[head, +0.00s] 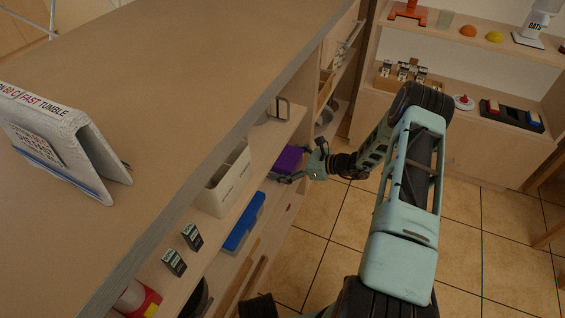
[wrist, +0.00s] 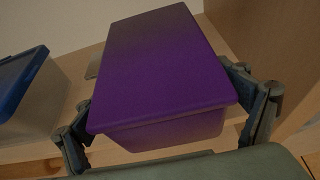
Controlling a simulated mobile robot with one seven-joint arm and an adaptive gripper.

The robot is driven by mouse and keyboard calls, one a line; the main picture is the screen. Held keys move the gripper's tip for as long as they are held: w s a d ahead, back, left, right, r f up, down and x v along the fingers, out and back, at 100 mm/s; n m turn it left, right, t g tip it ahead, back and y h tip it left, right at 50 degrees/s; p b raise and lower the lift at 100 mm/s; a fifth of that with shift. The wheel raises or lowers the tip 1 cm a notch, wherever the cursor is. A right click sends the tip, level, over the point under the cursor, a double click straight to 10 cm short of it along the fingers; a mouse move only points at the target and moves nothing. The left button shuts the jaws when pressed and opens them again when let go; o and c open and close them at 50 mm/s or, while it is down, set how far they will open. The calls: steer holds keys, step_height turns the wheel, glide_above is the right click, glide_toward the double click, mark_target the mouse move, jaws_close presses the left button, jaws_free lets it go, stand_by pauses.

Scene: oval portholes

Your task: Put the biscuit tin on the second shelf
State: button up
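The biscuit tin looks to be the purple box with a lid (wrist: 160,75), which fills the middle of the wrist view. It also shows in the head view (head: 288,159) at the shelf unit's open front. My gripper (head: 298,168) reaches in from the right in the head view. In the wrist view, its fingers (wrist: 168,105) lie along both sides of the tin and appear to press on it. The tin is level with a wooden shelf (wrist: 38,153). Whether its underside rests on the shelf is hidden.
A cream bin (head: 224,182) and a blue-lidded box (head: 243,222) stand near the tin; the blue-lidded box also shows at the wrist view's left (wrist: 22,85). Two small dark-labelled items (head: 183,249) sit nearer. A wooden panel (wrist: 270,50) rises right of the tin. The tiled floor (head: 318,235) is open.

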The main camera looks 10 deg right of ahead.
mark_target(298, 162)
steer(key=shift+r, duration=0.1)
steer(key=shift+r+p, duration=0.25)
steer(key=shift+p, duration=0.05)
steer(key=p+v, duration=0.3)
steer(key=v, duration=0.9)
steer(key=shift+f, duration=0.1)
